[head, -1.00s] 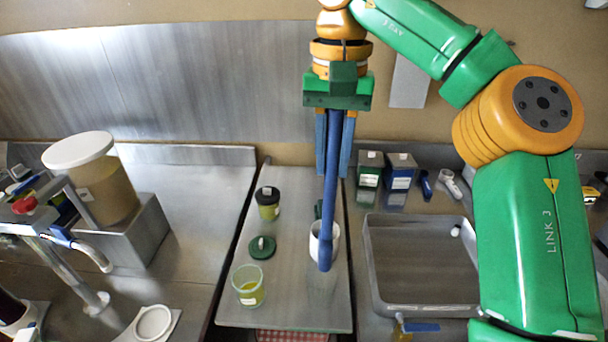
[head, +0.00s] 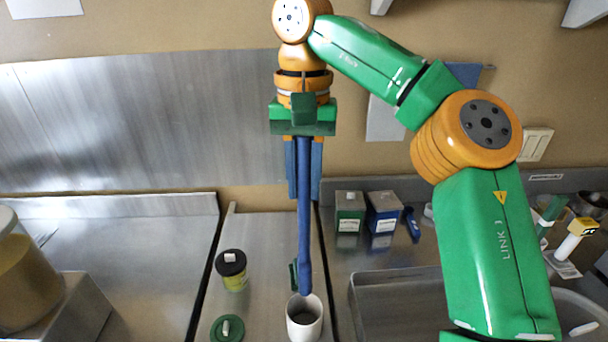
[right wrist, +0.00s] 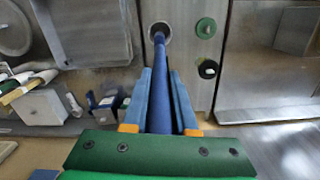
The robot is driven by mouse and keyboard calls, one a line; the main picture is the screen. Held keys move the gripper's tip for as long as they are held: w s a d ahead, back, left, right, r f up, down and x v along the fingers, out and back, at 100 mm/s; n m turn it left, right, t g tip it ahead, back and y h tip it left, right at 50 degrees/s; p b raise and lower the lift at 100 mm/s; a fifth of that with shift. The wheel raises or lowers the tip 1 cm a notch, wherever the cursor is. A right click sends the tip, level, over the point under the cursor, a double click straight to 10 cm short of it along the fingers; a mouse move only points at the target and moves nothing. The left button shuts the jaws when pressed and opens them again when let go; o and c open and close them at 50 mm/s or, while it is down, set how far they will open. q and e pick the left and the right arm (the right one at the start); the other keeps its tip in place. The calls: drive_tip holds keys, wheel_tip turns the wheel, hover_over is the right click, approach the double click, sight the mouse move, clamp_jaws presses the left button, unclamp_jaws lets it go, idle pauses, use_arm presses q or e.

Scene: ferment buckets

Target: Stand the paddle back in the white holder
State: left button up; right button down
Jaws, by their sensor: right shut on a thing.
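My right gripper (head: 303,195) is shut on the blue paddle (head: 304,225), which hangs nearly upright. The white holder (head: 293,326) is a round cup on the metal board below, near the bottom edge of the head view. The paddle's lower end shows at the holder's back rim there. In the right wrist view the gripper (right wrist: 161,78) holds the paddle (right wrist: 160,110), and its far end overlaps the holder (right wrist: 152,27)'s opening. I cannot tell whether the tip is inside or just above it. My left gripper is not in view.
A dark-lidded jar (head: 232,270) and a green lid (head: 227,328) lie left of the holder. A small green object (head: 293,276) is just behind it. Green (head: 349,212) and blue (head: 384,212) boxes stand right of the board. A metal basin (head: 385,287) is at the right.

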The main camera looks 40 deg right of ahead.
sight(305, 220)
drive_tip(key=f, duration=0.2)
drive_tip(key=f+b, duration=0.1)
drive_tip(key=f, duration=0.1)
drive_tip(key=s+f, duration=0.1)
drive_tip(key=f, duration=0.1)
drive_tip(key=shift+a+f, duration=0.25)
drive_tip(key=shift+f, duration=0.1)
wheel_tip(305, 220, down, 4)
drive_tip(key=b, duration=0.3)
drive_tip(key=shift+s+a+r, duration=0.15)
drive_tip(key=shift+r, duration=0.1)
drive_tip(key=shift+f+b, duration=0.5)
drive_tip(key=shift+f, duration=0.4)
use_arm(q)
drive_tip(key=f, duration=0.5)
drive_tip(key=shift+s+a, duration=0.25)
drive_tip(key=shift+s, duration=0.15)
